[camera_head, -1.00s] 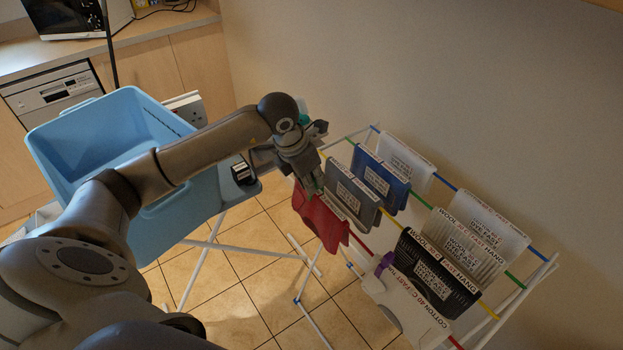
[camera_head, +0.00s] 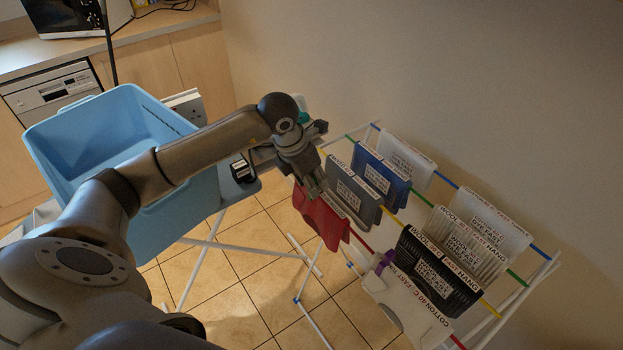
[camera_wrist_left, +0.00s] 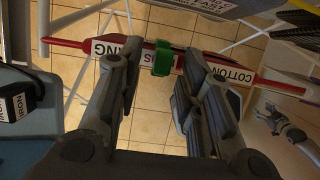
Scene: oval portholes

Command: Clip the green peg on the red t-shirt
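The red t-shirt (camera_head: 320,217) hangs folded over the red line at the near left of the drying rack; its red cloth (camera_wrist_left: 211,66) also shows in the left wrist view. The green peg (camera_wrist_left: 162,58) sits over the top of the shirt at the line, between my left fingers. My left gripper (camera_head: 312,187) is just above the shirt. In the left wrist view its fingers (camera_wrist_left: 158,75) are spread, with a gap on each side of the peg.
A grey shirt (camera_head: 352,190) hangs close behind the red one, and a blue shirt (camera_head: 380,180) behind that. A white shirt with a purple peg (camera_head: 384,261) is on the right. A blue basket (camera_head: 105,135) and an iron (camera_head: 241,170) are at left.

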